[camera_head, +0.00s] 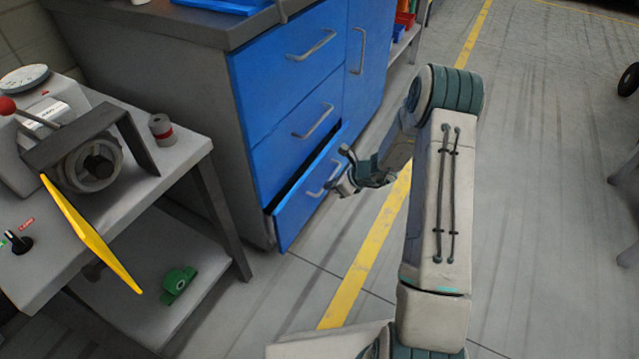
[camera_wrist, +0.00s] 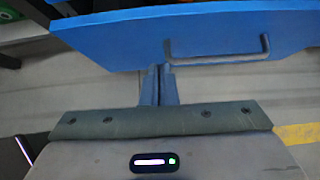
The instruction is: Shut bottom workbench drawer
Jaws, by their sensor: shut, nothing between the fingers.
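The blue workbench (camera_head: 215,90) has three stacked drawers on its left side. The bottom drawer (camera_head: 291,217) stands partly open, with a dark gap along its top edge; the two drawers above it look shut. My gripper (camera_head: 338,186) is beside the bottom drawer's front, close to its grey handle (camera_head: 322,180). In the wrist view the shut fingers (camera_wrist: 158,72) point at the blue drawer front (camera_wrist: 110,38), just left of the handle (camera_wrist: 217,58). The fingers are empty. I cannot tell whether the fingertips touch the drawer front.
A grey machine table (camera_head: 180,150) with a yellow plate (camera_head: 90,235) stands at the left, close to the workbench. A green object (camera_head: 178,284) lies on its lower shelf. A tall blue door (camera_head: 366,70) is right of the drawers. Open floor (camera_head: 540,180) lies to the right.

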